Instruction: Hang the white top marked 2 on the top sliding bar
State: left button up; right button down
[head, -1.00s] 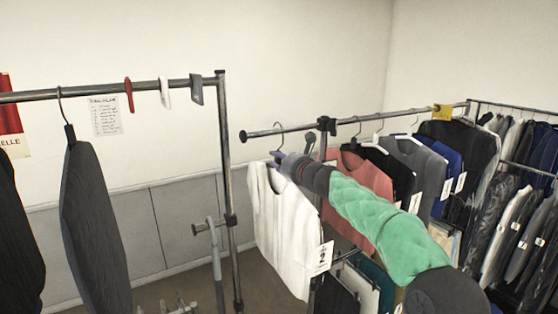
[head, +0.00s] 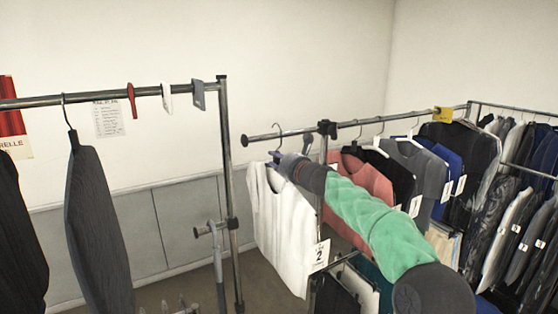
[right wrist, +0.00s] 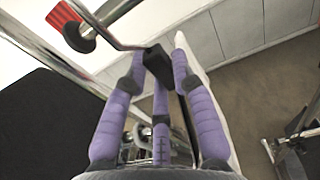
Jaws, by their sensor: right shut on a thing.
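The white top (head: 283,228) has a tag reading 2 (head: 319,255) and hangs upright from its hanger at the left end of the top sliding bar (head: 355,124). My right gripper (head: 279,158) is at its neckline, just below the bar. In the right wrist view, my purple fingers (right wrist: 160,85) close around the black hanger neck (right wrist: 157,60). The hook (right wrist: 105,30) rises beside the bar's black end knob (right wrist: 79,37). In the head view the hook (head: 277,130) overlaps the bar; whether it rests there I cannot tell. My left gripper is not seen.
A salmon top (head: 365,178) and several darker garments hang farther right on the bar, close behind my right arm. A yellow tag (head: 442,115) is on the bar. At left, another rack (head: 110,97) holds dark garments and clips. A short stub bar (head: 212,229) sticks out from its post.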

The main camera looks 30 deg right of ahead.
aim_at(266, 164)
jog(key=shift+w+a+r+p, duration=0.1)
jog(key=shift+w+p, duration=0.7)
jog(key=shift+w, duration=0.55)
jog(key=shift+w+a+p, duration=0.1)
jog(key=shift+w+p, duration=0.7)
jog(key=shift+w, duration=0.55)
jog(key=shift+w, duration=0.15)
jog(key=shift+f+b, duration=1.95)
jog(key=shift+f, duration=0.15)
jog(key=c, duration=0.9)
grip_release()
jog(key=shift+c, duration=0.2)
